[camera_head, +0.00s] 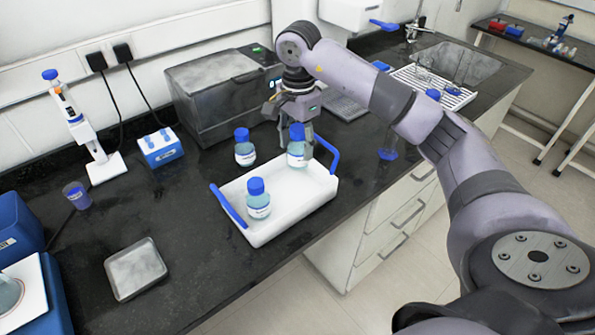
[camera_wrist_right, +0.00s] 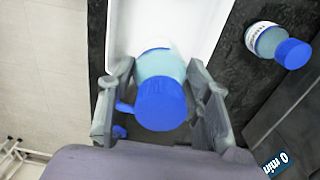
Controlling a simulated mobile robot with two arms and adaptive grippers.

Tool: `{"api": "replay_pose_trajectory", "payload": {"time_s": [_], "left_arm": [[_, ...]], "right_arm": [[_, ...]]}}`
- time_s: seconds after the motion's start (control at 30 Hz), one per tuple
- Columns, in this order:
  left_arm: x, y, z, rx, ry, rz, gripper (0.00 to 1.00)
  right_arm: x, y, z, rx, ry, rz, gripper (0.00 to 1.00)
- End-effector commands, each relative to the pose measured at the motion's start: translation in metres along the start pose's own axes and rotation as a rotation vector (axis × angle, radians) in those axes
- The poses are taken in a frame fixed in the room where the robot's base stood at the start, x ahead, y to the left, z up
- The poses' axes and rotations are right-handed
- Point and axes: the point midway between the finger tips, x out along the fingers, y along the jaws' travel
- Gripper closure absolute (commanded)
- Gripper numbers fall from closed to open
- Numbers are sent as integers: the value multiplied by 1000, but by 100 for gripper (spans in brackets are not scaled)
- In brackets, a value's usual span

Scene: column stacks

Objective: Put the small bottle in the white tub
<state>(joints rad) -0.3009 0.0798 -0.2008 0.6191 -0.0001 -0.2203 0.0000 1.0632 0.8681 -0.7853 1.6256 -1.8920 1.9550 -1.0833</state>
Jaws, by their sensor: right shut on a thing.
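The white tub (camera_head: 298,206) with blue handles stands on the dark counter, and part of it shows in the right wrist view (camera_wrist_right: 200,22). My right gripper (camera_head: 297,126) is shut on a small blue-capped bottle (camera_head: 297,155), with a finger on each side of it in the right wrist view (camera_wrist_right: 158,98). The bottle is roughly upright at the tub's back edge; I cannot tell if it touches the tub. A similar bottle (camera_head: 258,206) stands inside the tub. Another bottle (camera_head: 245,154) stands on the counter behind the tub and shows in the right wrist view (camera_wrist_right: 266,41). My left gripper is out of view.
A grey lidded bath (camera_head: 215,95) stands behind the bottles. A blue and white tube rack (camera_head: 160,148), a pipette stand (camera_head: 105,168) and a small blue cup (camera_head: 77,195) are left. A shallow metal tray (camera_head: 135,270) lies front left. The counter's front edge runs close to the tub.

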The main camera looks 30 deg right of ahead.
Motion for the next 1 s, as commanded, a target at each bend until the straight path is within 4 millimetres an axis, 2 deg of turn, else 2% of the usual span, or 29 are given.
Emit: {"api": "replay_pose_trajectory", "payload": {"time_s": [0.03,0.2,0.43,0.63,1.0], "left_arm": [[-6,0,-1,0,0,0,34],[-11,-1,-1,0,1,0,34],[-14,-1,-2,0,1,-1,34],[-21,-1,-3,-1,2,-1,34],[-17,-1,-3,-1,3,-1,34]], "right_arm": [[9,1,0,1,-1,3,90],[36,0,0,0,0,-1,90],[53,0,0,0,0,0,90],[82,0,0,0,-1,0,90],[91,-1,0,-1,0,-4,90]]}}
